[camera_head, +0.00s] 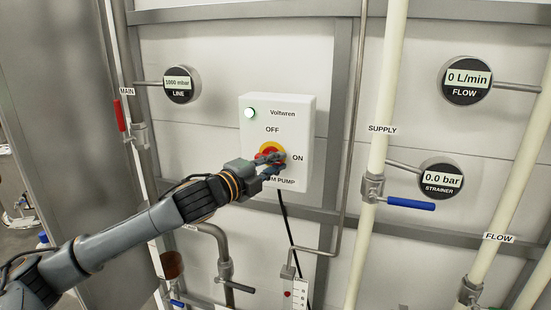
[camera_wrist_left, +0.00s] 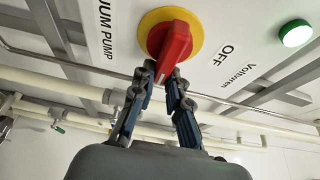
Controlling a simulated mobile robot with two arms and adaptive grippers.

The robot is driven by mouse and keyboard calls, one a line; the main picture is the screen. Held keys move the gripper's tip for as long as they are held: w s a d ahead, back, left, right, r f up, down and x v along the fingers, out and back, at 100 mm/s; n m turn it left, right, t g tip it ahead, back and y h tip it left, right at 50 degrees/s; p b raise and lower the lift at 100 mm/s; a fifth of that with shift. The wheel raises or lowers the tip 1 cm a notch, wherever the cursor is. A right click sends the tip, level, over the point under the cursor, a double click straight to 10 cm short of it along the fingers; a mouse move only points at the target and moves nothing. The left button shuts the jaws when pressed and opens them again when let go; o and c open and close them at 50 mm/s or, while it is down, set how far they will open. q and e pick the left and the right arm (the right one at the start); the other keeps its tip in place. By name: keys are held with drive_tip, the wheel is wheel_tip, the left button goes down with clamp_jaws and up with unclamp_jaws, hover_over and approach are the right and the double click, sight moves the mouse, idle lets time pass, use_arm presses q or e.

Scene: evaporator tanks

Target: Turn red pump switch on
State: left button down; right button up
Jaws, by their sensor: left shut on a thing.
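The red pump switch (camera_wrist_left: 176,42) is a red rotary knob on a yellow disc (camera_wrist_left: 153,20), on the front of a white control box (camera_head: 305,125). The box reads OFF above the knob and ON to its right. My left gripper (camera_head: 277,161) is at the knob with its fingers closed on the knob's handle; it also shows in the left wrist view (camera_wrist_left: 163,84). The handle points roughly toward the ON side, though fingers partly cover it. A green lamp (camera_head: 250,113) at the box's upper left looks bright, also in the wrist view (camera_wrist_left: 295,33). My right gripper is not in view.
A LINE gauge (camera_head: 182,84) is left of the box. The SUPPLY pipe (camera_head: 387,95) with a blue-handled valve (camera_head: 405,205) stands to the right, with FLOW (camera_head: 466,80) and STRAINER (camera_head: 441,181) gauges beyond. A black cable (camera_head: 290,225) hangs below the box.

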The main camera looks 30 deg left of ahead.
use_arm(q)
drive_tip(key=shift+a+f, duration=0.1)
idle(0.3)
drive_tip(key=c, duration=1.4)
unclamp_jaws()
drive_tip(key=shift+o, duration=0.4)
drive_tip(key=shift+w+a, duration=0.1)
drive_tip(key=shift+a, duration=0.05)
drive_tip(key=s+a, duration=0.2)
drive_tip(key=s, duration=1)
